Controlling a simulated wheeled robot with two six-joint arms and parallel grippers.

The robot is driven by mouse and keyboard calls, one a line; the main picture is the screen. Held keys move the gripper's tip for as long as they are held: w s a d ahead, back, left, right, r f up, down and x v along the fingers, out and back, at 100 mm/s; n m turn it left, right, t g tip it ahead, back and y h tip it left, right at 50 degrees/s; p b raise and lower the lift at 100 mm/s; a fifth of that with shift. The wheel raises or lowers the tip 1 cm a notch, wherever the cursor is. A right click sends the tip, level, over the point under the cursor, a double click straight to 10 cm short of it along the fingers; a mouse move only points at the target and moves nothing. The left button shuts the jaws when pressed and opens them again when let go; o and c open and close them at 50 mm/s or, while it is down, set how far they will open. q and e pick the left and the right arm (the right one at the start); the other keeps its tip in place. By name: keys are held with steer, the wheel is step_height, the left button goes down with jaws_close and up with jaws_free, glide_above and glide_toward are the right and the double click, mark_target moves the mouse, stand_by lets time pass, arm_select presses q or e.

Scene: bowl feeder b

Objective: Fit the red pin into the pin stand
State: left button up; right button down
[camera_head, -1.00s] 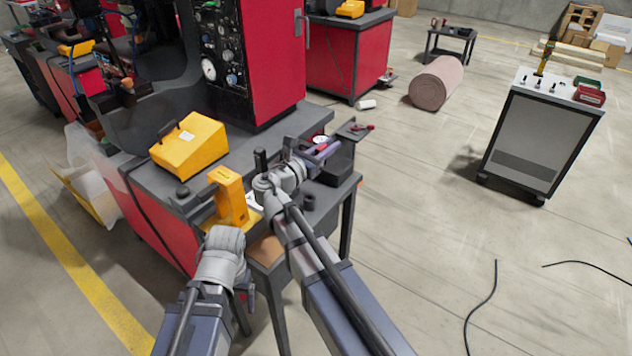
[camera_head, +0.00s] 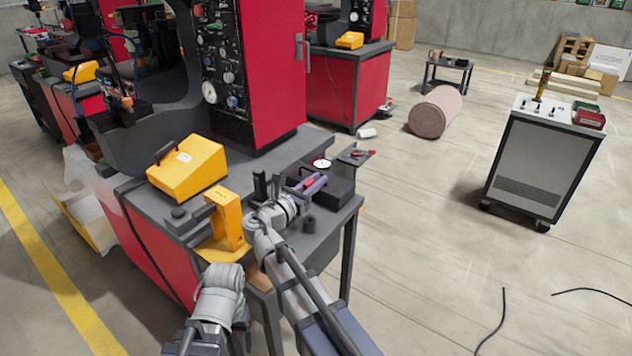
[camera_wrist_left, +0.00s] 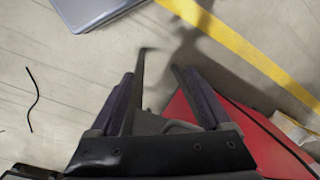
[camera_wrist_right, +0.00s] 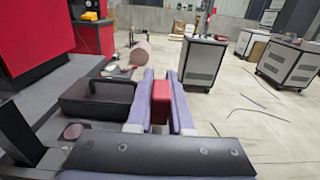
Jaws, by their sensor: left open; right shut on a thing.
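My right gripper (camera_head: 311,184) is shut on the red pin (camera_wrist_right: 161,101), which shows as a red block between the purple fingers in the right wrist view. In the head view the pin is a small red patch (camera_head: 308,183) above the bench's right end. A short dark cylinder (camera_head: 309,224) and a black upright post (camera_head: 259,184) stand on the bench near this gripper. I cannot tell for sure which is the pin stand. My left gripper (camera_wrist_left: 155,78) is open and empty over the floor beside the bench, and its fingers are mostly hidden in the head view.
The grey bench (camera_head: 335,212) carries a black box (camera_head: 335,187) by my right gripper, a yellow upright block (camera_head: 226,218) and a yellow case (camera_head: 187,167). A red machine cabinet (camera_head: 259,60) stands behind.

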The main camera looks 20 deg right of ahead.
steer(key=shift+f+b, duration=2.45)
steer(key=shift+f, duration=0.2)
steer(key=shift+f+b, duration=1.55)
steer(key=shift+f, duration=0.05)
stand_by(3.8)
